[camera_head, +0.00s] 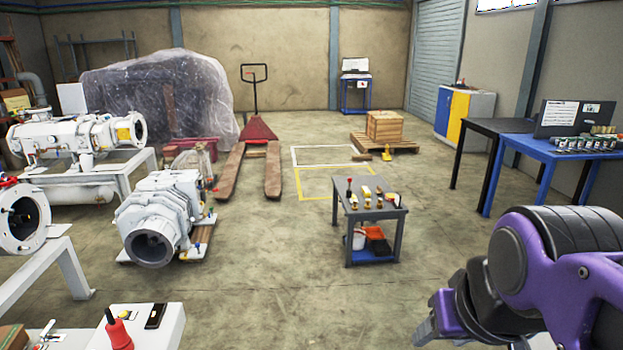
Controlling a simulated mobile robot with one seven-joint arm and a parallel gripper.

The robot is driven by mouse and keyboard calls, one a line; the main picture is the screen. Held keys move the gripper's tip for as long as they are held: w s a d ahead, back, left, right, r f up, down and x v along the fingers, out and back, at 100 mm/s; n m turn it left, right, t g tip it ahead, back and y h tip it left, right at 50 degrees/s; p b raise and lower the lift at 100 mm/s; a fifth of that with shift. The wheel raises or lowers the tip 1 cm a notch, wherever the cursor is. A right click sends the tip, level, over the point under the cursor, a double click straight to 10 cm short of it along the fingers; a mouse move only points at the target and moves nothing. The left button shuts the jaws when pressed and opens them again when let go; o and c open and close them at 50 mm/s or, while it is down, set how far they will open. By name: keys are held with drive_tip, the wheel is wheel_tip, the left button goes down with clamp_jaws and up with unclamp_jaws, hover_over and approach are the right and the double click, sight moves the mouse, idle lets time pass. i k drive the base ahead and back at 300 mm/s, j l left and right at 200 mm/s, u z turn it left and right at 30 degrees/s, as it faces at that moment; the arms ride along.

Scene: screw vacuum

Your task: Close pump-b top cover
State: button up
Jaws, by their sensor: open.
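Several white pumps show on the left in the head view, and I cannot tell which one is pump-b. One white pump (165,215) sits low on a pallet, with a round dark opening facing me. A longer white pump (75,138) lies on a stand behind it. A third pump (22,222) is cut by the left edge, with its round flange showing. No top cover can be made out clearly. My purple arm is at the lower right, and the end of my gripper (428,328) shows beside it, open, far from the pumps.
A small tool cart (368,212) stands mid-floor. A blue table (560,150) with a laptop is at the right. A pallet jack (258,130) and a wooden crate (384,125) are at the back. A white bench (140,325) is at the lower left.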

sight(72, 101)
drive_tip(key=i+u, duration=0.25)
drive_tip(key=i, duration=0.9)
drive_tip(key=i+j+z, duration=0.1)
drive_tip(key=i+z, duration=0.4)
drive_tip(key=i, duration=0.55)
drive_tip(key=i+z, duration=0.8)
drive_tip(key=i, duration=0.15)
drive_tip(key=i+z, duration=0.35)
drive_tip(key=i+j+z, duration=0.1)
drive_tip(key=i+z, duration=0.3)
drive_tip(key=i, duration=0.2)
drive_tip(key=i+z, duration=0.25)
drive_tip(key=i, duration=0.85)
drive_tip(key=i+u, duration=0.35)
drive_tip(key=i, duration=0.15)
drive_tip(key=i+l+u, duration=0.1)
drive_tip(key=i+u, duration=0.25)
drive_tip(key=i, duration=0.15)
drive_tip(key=i+j+u, duration=0.1)
drive_tip(key=i+u, duration=0.4)
drive_tip(key=u, duration=0.15)
drive_tip(key=i+u, duration=0.35)
drive_tip(key=i+j+u, duration=0.1)
drive_tip(key=i+u, duration=0.2)
drive_tip(key=i, duration=0.15)
drive_tip(key=i+u, duration=0.3)
drive_tip(key=i, duration=0.15)
